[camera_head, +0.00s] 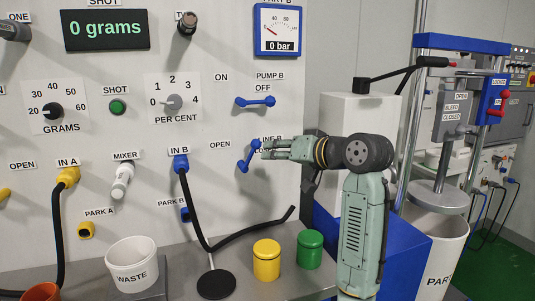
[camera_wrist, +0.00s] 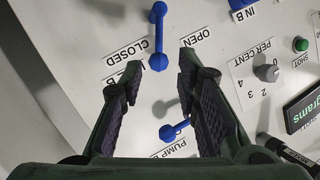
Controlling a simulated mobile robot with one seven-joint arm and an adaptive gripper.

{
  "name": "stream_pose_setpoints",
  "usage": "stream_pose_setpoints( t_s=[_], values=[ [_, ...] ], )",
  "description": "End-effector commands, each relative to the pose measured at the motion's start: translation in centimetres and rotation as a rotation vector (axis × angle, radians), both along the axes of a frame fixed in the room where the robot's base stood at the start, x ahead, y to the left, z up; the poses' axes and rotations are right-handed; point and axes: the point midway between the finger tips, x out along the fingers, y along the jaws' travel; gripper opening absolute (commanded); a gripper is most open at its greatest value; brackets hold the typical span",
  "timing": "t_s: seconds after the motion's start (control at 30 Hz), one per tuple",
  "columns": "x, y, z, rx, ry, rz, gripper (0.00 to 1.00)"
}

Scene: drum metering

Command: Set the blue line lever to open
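The blue line lever (camera_head: 249,156) is on the panel beside the LINE B label, slanting down and left from its upper knob in the head view. In the wrist view the lever (camera_wrist: 158,36) stands nearly upright in the upside-down picture, between the OPEN and CLOSED labels. My gripper (camera_head: 266,149) is just right of the lever, pointing left, and covers part of the labels. In the wrist view my gripper (camera_wrist: 160,70) is open, its fingers on either side of the lever's LINE B end in the picture. I cannot tell whether it touches the lever.
The blue PUMP B lever (camera_head: 254,101) sits above. The IN B plug (camera_head: 180,163) and black hose (camera_head: 198,215) are to the left. A yellow canister (camera_head: 267,260), a green canister (camera_head: 310,249) and a white waste tub (camera_head: 132,264) stand on the shelf below.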

Motion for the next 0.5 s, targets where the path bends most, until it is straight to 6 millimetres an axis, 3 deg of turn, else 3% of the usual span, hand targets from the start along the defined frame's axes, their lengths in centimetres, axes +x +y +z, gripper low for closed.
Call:
stream_pose_setpoints(
  t_s=[0.33,0.5],
  values=[
    [-0.46,-0.32,0.17,-0.001,-0.001,0.000,0.29],
    [-0.13,-0.86,-0.16,0.104,0.039,-0.013,0.19]
  ],
)
